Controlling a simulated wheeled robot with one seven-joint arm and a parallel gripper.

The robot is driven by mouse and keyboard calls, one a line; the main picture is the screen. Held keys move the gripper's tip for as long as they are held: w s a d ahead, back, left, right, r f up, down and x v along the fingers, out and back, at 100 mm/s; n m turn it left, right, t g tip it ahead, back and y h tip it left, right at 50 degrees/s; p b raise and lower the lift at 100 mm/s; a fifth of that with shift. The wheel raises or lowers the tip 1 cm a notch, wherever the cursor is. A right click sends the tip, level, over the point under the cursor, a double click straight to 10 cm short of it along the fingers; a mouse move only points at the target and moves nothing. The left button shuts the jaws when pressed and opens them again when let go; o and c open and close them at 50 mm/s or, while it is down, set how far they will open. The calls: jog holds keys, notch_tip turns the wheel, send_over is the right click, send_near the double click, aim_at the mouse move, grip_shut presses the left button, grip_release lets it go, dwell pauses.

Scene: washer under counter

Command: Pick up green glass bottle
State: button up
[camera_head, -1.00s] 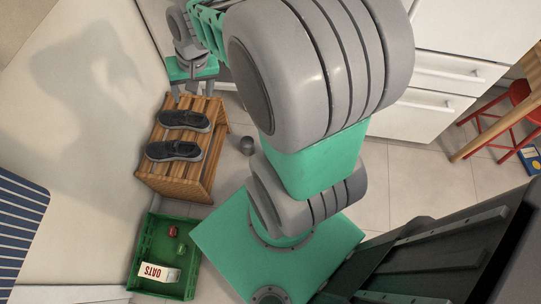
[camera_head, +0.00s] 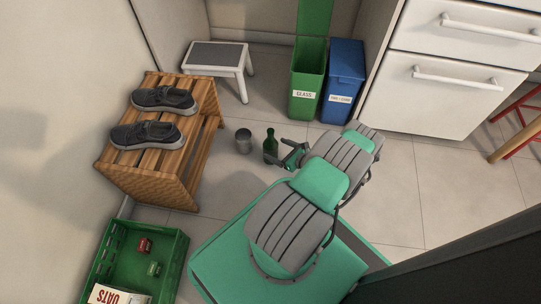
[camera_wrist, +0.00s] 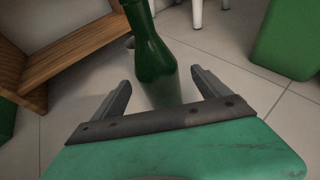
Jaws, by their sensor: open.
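The green glass bottle (camera_head: 270,146) stands upright on the tiled floor, in the middle of the head view. In the wrist view the bottle (camera_wrist: 153,62) is large, just ahead of my gripper and in line with the gap between the fingers. My gripper (camera_wrist: 160,86) is open, with one finger on either side of that gap and nothing held. In the head view my gripper (camera_head: 287,157) is low, just to the right of the bottle. Whether a finger touches the bottle I cannot tell.
A grey can (camera_head: 243,141) stands left of the bottle. A wooden shoe rack (camera_head: 190,150) is further left, with a green crate (camera_head: 174,270) in front. A stool (camera_head: 243,72), a green glass bin (camera_head: 306,94) and a blue bin (camera_head: 342,85) stand behind.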

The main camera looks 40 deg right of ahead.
jog(key=b+x, duration=0.2)
jog(key=x, duration=0.5)
jog(key=shift+w+a+r+b, duration=0.1)
jog(key=shift+w+b, duration=0.05)
jog(key=shift+b, duration=0.2)
jog(key=shift+r, duration=0.1)
jog(key=c, duration=1.7)
